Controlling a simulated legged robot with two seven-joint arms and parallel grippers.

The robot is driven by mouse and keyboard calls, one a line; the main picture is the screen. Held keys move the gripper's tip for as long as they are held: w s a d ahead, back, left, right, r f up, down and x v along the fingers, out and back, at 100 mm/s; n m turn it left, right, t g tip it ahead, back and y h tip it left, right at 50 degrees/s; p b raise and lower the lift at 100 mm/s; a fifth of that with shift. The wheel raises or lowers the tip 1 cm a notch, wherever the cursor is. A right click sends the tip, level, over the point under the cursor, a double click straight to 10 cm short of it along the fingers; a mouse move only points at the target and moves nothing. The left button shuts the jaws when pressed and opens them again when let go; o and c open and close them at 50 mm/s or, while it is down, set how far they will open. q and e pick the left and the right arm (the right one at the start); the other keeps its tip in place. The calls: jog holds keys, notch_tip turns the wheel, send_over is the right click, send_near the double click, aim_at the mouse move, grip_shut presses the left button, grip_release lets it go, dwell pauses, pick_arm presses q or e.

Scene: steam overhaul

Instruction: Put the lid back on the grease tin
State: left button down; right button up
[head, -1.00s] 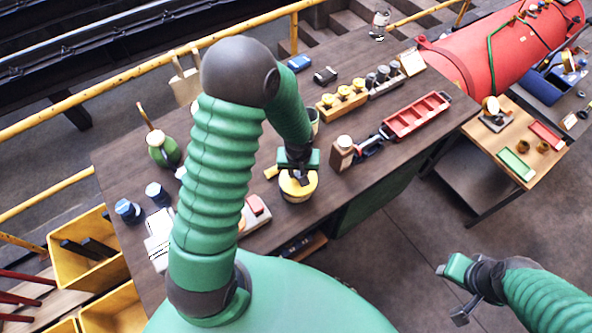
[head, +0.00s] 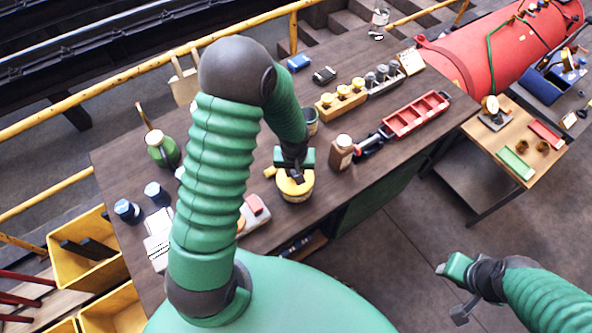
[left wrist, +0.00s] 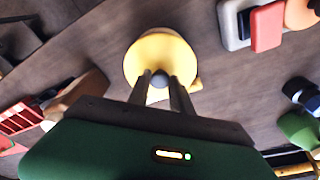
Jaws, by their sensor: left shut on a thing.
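The yellow lid (head: 287,186) has a dark grey knob (left wrist: 160,78). My left gripper (head: 296,177) is shut on that knob from above. The grease tin (head: 298,197), a pale tin with a label, stands upright on the bench directly under the lid. The lid looks lined up over the tin's mouth; I cannot tell whether it rests fully on the rim. In the left wrist view the lid (left wrist: 150,55) hides most of the tin. My right gripper (head: 452,290) hangs empty off the bench at lower right; its jaw opening is unclear.
A red tray (head: 415,117) and yellow-topped jars (head: 342,98) stand farther back. Bare bench lies right of the tin.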

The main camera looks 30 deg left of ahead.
dwell(0.6)
pick_arm(q)
jog(key=shift+d, duration=0.1)
jog(key=c, duration=0.6)
grip_release()
jog(key=shift+r+p, duration=3.05)
jog(key=shift+r, duration=0.55)
jog(key=shift+f, duration=0.1)
